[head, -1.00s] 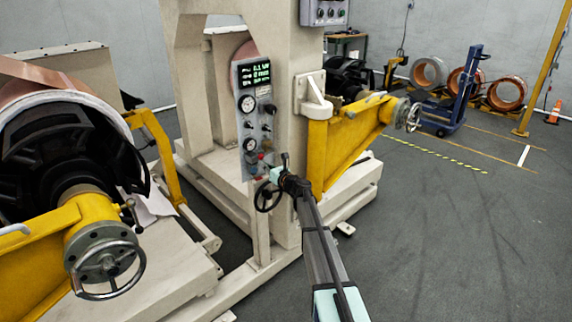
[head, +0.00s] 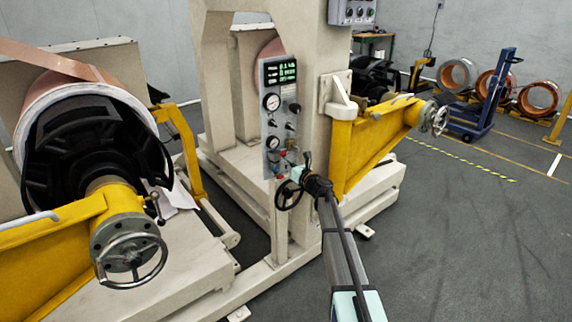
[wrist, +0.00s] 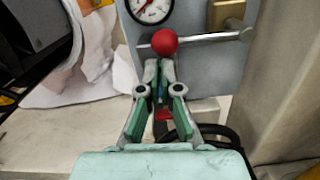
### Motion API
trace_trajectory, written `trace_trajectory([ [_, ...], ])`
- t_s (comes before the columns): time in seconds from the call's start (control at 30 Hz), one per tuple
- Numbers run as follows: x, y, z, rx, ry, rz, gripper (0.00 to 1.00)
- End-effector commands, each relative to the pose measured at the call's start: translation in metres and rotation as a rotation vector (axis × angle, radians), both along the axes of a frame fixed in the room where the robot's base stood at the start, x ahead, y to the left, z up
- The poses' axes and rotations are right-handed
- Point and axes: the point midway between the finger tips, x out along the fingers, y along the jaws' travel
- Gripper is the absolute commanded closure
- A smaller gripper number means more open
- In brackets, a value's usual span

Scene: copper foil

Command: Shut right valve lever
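The valve lever with a red ball knob (wrist: 164,42) shows in the wrist view. Its silver rod (wrist: 208,38) lies nearly level, running right to a brass valve body (wrist: 228,10). My gripper (wrist: 160,68) has its fingertips together just below the red ball; whether they touch it I cannot tell. In the head view the gripper (head: 285,170) is at the lower end of the grey gauge panel (head: 271,105), and the levers there are small and partly hidden. A red part (wrist: 164,115) shows behind the fingers, mostly covered.
A black handwheel (head: 289,195) is close beside and below my gripper. A large copper reel (head: 85,100) and a metal handwheel (head: 131,260) on a yellow arm stand at left. Another yellow arm (head: 365,145) is behind at right. Open floor (head: 460,240) lies at right.

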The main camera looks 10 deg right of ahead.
Motion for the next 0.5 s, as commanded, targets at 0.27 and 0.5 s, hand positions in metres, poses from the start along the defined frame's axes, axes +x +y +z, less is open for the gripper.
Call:
trace_trajectory([
  [0.27, -0.038, -0.014, -0.002, 0.000, 0.000, 0.002, 1.00],
  [0.5, -0.073, -0.028, -0.006, -0.001, 0.002, 0.005, 1.00],
])
